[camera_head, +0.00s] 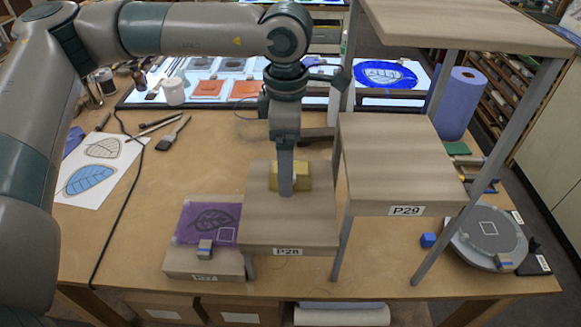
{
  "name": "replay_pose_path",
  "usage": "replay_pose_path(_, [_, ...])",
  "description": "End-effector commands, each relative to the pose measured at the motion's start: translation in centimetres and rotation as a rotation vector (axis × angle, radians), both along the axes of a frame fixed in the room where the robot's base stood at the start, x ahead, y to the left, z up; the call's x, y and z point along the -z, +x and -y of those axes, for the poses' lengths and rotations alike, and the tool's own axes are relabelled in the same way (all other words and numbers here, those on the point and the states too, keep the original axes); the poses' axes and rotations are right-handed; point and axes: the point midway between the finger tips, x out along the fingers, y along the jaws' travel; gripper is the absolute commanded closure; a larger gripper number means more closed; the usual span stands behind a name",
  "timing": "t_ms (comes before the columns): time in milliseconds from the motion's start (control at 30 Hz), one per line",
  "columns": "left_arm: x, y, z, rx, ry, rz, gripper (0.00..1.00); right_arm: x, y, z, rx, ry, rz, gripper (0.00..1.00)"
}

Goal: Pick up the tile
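A purple tile (208,222) with a dark leaf drawing and a small white square outline lies on the low wooden stand labelled P27 (203,277). A small grey block with a blue stripe (205,250) is at its front edge. My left gripper (287,190) points down over the higher stand labelled P28 (262,222), to the right of the tile and apart from it. A yellow block (305,176) is right at its fingers; I cannot tell whether they grip it or stand in front of it. My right gripper is not in view.
A taller stand labelled P29 (385,165) and a higher shelf (470,28) rise on the right. A grey round disc (487,238) with a white square outline is at the right. A blue cube (428,240) lies near it. Leaf drawings (100,170) and a black cable lie left.

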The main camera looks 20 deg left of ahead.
Motion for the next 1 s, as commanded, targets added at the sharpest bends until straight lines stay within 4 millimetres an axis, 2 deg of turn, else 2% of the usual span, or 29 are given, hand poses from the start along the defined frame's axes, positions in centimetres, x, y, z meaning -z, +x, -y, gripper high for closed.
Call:
replay_pose_path(200, [0.97, -0.05, -0.02, 0.0, 0.0, 0.0, 0.16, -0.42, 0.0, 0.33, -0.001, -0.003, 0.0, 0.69])
replay_pose_path(567, [0.95, -0.03, -0.03, 0.0, 0.0, 0.0, 0.16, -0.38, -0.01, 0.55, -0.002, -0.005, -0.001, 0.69])
replay_pose_path(600, [0.94, -0.03, -0.03, 0.0, 0.0, 0.0, 0.18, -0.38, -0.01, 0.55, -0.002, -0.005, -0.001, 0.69])
replay_pose_path(767, [0.94, -0.03, -0.03, 0.0, 0.0, 0.0, 0.56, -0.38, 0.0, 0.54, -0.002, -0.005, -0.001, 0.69])
replay_pose_path(800, [0.94, -0.03, -0.03, 0.0, 0.0, 0.0, 0.6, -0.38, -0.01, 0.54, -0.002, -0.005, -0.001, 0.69])
replay_pose_path(1000, [0.92, -0.02, -0.04, 0.0, 0.0, 0.0, 0.6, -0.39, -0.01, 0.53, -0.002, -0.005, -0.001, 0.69])
